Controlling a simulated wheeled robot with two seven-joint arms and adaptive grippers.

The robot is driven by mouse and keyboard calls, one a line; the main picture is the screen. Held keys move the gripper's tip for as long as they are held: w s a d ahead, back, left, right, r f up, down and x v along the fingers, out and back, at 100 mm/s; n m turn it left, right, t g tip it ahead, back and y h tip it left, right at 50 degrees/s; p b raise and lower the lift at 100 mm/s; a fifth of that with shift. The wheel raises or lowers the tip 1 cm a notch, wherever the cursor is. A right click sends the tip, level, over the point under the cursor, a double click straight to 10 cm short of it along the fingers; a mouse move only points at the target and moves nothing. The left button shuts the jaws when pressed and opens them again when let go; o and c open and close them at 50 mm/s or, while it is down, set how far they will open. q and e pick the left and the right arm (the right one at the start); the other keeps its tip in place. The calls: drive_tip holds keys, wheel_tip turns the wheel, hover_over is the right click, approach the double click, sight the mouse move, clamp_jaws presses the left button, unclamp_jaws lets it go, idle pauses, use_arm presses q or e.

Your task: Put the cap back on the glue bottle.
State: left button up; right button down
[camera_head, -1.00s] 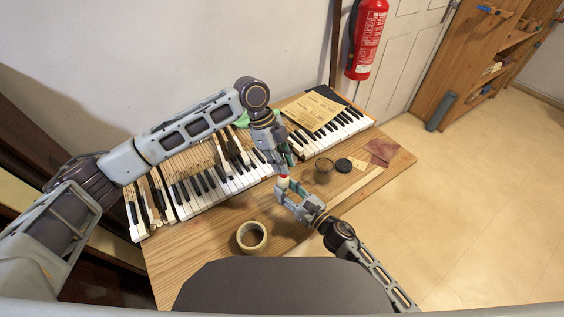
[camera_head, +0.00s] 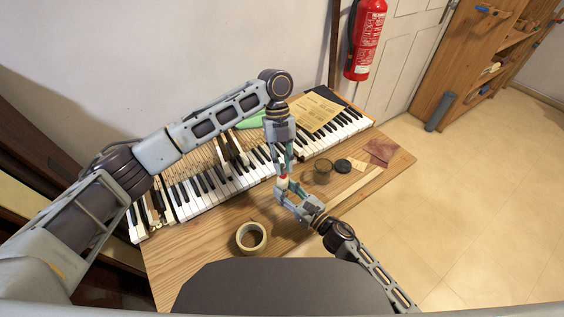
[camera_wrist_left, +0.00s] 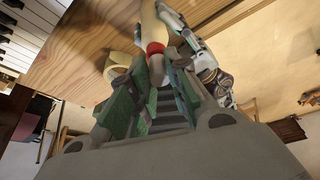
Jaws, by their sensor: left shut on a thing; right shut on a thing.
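My left gripper (camera_head: 282,168) points down over the table, shut on the small red cap (camera_wrist_left: 155,48). Its green-padded fingers are around the cap in the left wrist view. My right gripper (camera_head: 284,191) is just below it, shut on the cream glue bottle (camera_wrist_left: 151,22), whose body is partly hidden by the fingers. The red cap and the bottle's end are in line and look touching; I cannot tell whether the cap is seated on the bottle.
A piano keyboard (camera_head: 225,182) lies along the back of the wooden table (camera_head: 190,255). A tape roll (camera_head: 252,238) is at the front. A glass jar (camera_head: 322,171), a dark round lid (camera_head: 343,165) and sandpaper (camera_head: 380,151) lie to the right. A paper sheet (camera_head: 318,112) rests behind.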

use_arm(q)
drive_tip(key=m, duration=0.2)
drive_tip(key=m+y, duration=0.1)
drive_tip(key=m, duration=0.1)
drive_tip(key=shift+d+y, duration=0.1)
drive_tip(key=shift+y, duration=0.2)
drive_tip(key=m+y, duration=0.1)
drive_tip(key=m, duration=0.2)
drive_tip(key=shift+d+m, duration=0.1)
drive_tip(key=shift+m, duration=0.3)
drive_tip(key=m+t+y, duration=0.1)
drive_tip(key=m, duration=0.2)
drive_tip(key=m+y, duration=0.1)
drive_tip(key=m, duration=0.2)
drive_tip(key=shift+s+d+r+t, duration=0.1)
drive_tip(key=shift+d+r+t, duration=0.1)
drive_tip(key=shift+t, duration=0.2)
drive_tip(key=shift+a+f+m, duration=0.1)
drive_tip(key=shift+f+m, duration=0.1)
drive_tip(key=shift+m, duration=0.6)
drive_tip(key=o, duration=0.6)
drive_tip(key=shift+y, duration=0.3)
drive_tip(key=shift+o, duration=0.2)
drive_tip(key=shift+r, duration=2.25)
drive_tip(key=shift+c, duration=0.5)
